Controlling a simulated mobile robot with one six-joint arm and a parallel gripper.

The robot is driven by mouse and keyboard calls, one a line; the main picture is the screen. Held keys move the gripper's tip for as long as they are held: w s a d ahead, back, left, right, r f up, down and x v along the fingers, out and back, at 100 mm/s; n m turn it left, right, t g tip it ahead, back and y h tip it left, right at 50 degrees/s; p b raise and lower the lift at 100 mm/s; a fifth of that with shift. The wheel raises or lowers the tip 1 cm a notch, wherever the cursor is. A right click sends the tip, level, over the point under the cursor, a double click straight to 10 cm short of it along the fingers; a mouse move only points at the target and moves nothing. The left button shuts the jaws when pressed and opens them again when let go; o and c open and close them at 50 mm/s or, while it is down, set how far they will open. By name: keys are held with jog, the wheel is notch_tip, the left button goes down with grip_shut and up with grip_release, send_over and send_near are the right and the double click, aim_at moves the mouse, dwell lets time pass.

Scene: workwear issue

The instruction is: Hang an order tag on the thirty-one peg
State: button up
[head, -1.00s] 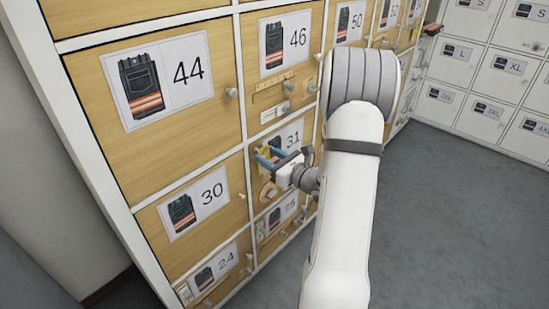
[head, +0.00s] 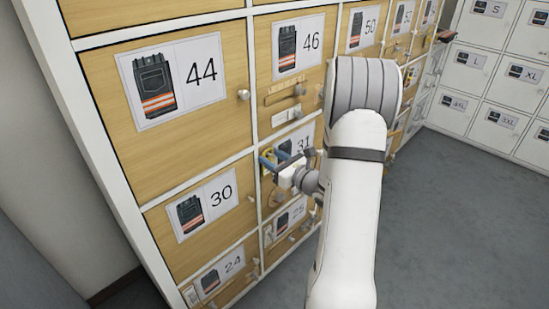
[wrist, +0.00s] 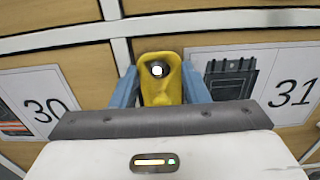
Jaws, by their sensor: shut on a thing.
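My gripper (head: 269,163) is at the front of the thirty-one drawer, left of its number card (head: 304,144). Its blue fingers are shut on a yellow order tag (wrist: 160,88). The tag is only a small yellow patch in the head view (head: 267,153). In the wrist view, the tag stands between the fingers with its dark hole near the top. A white spot shows in the hole; I cannot tell whether it is the peg's end. The thirty-one card (wrist: 293,92) is just right of the fingers. The peg is not clearly visible.
The thirty card (wrist: 40,103) is on the left in the wrist view. The drawer cabinet (head: 170,135) has knobs standing out, such as the knob (head: 243,95) by forty-four. White lockers (head: 490,85) stand at right; the grey floor (head: 465,220) there is clear.

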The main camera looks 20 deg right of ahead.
jog(key=o, duration=1)
